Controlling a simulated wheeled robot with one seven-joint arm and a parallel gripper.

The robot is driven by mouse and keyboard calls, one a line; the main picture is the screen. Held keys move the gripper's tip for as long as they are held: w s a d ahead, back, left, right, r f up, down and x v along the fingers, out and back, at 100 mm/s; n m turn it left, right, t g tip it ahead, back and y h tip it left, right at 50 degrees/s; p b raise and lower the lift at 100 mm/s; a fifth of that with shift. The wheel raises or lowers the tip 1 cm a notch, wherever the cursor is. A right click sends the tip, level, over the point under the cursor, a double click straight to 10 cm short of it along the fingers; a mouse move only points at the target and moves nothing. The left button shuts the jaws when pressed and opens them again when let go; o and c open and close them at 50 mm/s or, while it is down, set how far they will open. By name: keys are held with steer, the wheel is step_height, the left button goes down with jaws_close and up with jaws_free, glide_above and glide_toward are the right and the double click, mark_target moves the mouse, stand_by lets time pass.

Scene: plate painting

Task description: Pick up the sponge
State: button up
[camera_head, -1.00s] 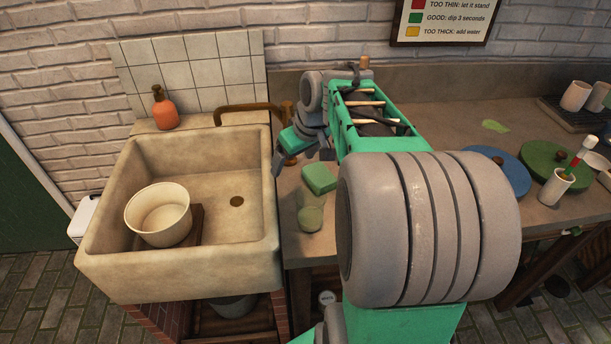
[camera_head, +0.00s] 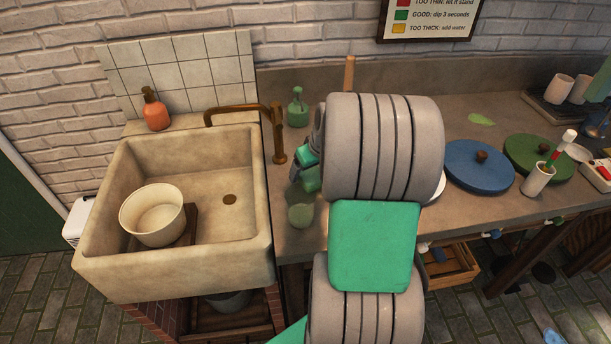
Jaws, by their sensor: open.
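The green sponge (camera_head: 313,181) is on the counter just right of the sink, and my arm hides part of it. My gripper (camera_head: 300,174) is low beside the sponge, at its upper left in the picture. The gripper is open; my arm covers much of it. I cannot tell whether the fingers touch the sponge or stand around it.
A round pale green item (camera_head: 301,213) lies close in front of the sponge. The stone sink (camera_head: 255,240) with a white bowl (camera_head: 152,215) and brass tap (camera_head: 279,130) is at left. A green bottle (camera_head: 298,107) stands behind. Blue (camera_head: 478,166) and green lids (camera_head: 540,157) lie right.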

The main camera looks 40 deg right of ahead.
mark_target(310, 172)
steer(key=shift+f, duration=0.2)
stand_by(0.4)
steer(key=shift+c, duration=0.6)
steer(key=c, duration=1.4)
steer(key=shift+r, duration=0.4)
steer(key=shift+c, duration=0.2)
step_height(310, 172, up, 18)
steer(key=shift+f, duration=0.15)
